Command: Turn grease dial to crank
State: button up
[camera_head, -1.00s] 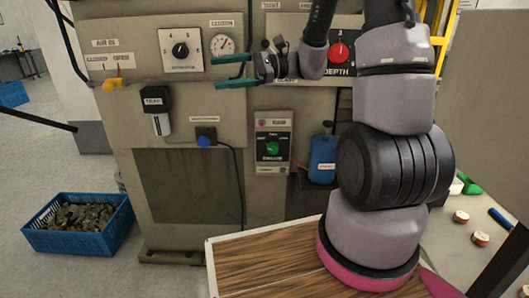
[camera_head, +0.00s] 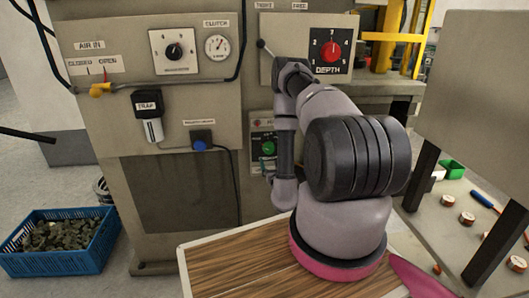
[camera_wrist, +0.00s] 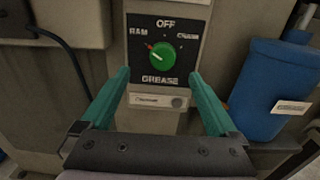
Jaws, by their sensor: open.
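The grease dial (camera_wrist: 160,60) is a round green knob on a black plate, straight ahead in the wrist view. The plate reads OFF at top, RAM at upper left, GREASE below, and a blurred word at upper right, seemingly CRANK. A small reddish mark at the knob's upper left edge points toward RAM. The dial also shows in the head view (camera_head: 268,149), partly bordered by my arm. My gripper (camera_wrist: 160,75) is open, with its teal fingers apart to the left and right below the knob, seemingly not touching it. In the head view my arm mostly hides the gripper.
A blue container (camera_wrist: 268,88) stands close to the right of the panel. A black cable (camera_wrist: 62,48) hangs at the left. The depth dial (camera_head: 330,52) is above my arm. A wooden-topped table (camera_head: 235,262) lies below, and a blue crate (camera_head: 60,262) stands on the floor.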

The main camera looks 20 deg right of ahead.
aim_at(269, 149)
jog(key=x, duration=1)
jog(key=shift+w+d+f, duration=0.15)
jog(key=shift+d+f, duration=0.2)
jog(key=shift+f, duration=0.05)
jog(key=c, duration=1.4)
jog(key=shift+o, duration=0.2)
